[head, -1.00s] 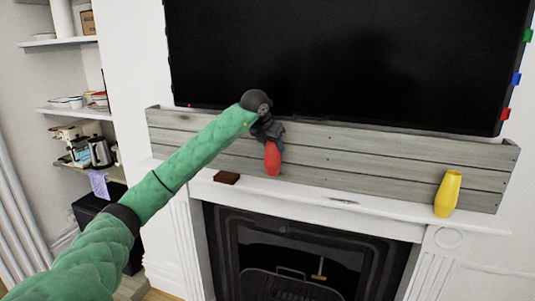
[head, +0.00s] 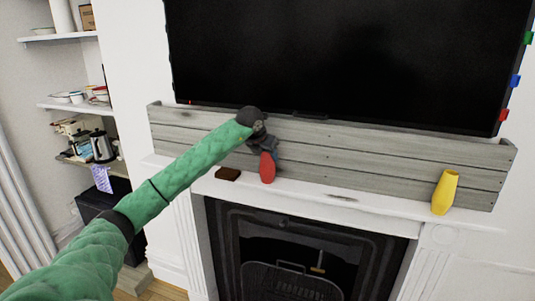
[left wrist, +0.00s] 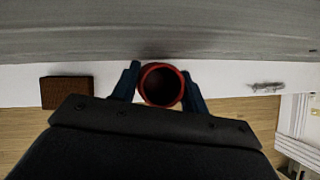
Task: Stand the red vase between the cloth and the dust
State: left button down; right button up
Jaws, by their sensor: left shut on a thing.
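The red vase (head: 267,168) is upright over the white mantel shelf. My left gripper (head: 266,151) is shut on its upper part. In the left wrist view the vase's round open mouth (left wrist: 162,85) shows between the two blue fingers. The vase's base is at or just above the shelf; I cannot tell whether it touches. A dark brown folded piece, which looks like the cloth (head: 228,173), lies on the shelf to the left of the vase. A thin grey smear, the dust (head: 343,197), lies to its right. Both also show in the left wrist view. My right gripper is out of sight.
A yellow vase (head: 445,192) stands near the shelf's right end. Grey boards (head: 400,166) run along the back of the shelf, under a large black screen (head: 350,60). The fireplace (head: 300,245) is below. The shelf between dust and yellow vase is clear.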

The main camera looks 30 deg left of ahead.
pick_arm(q)
jog(key=c, duration=1.1)
grip_release()
jog(key=shift+c, duration=0.2)
jog(key=o, duration=0.3)
jog(key=shift+o, duration=0.5)
